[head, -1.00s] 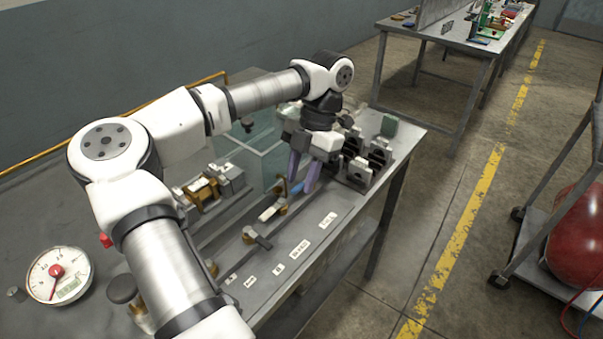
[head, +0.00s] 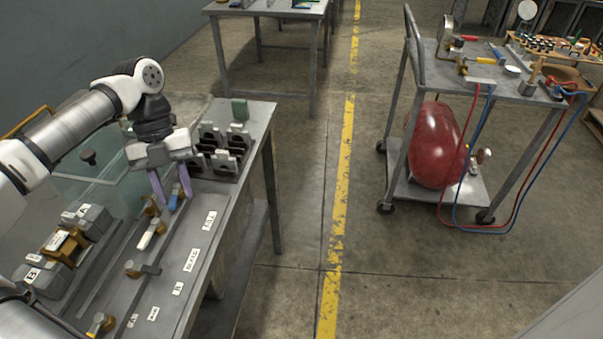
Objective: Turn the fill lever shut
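A row of small brass valves with lever handles runs along the bench front. The far one has a blue lever (head: 174,200); nearer ones have a white lever (head: 147,237) and a grey lever (head: 148,268). Labels lie beside them, and the far label (head: 209,220) sits near the blue lever; its print is too small to read surely, so I cannot confirm which lever is fill. My gripper (head: 176,199) points down at the blue lever, its two purple fingers apart with the lever showing between their tips. I cannot tell whether they touch it.
Dark slotted blocks (head: 222,152) and a green block (head: 240,109) stand just behind my gripper. Grey blocks marked A (head: 88,222) and B (head: 42,280) are at left. A cart (head: 500,82) with a red tank (head: 436,145) and hoses stands right, across clear floor.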

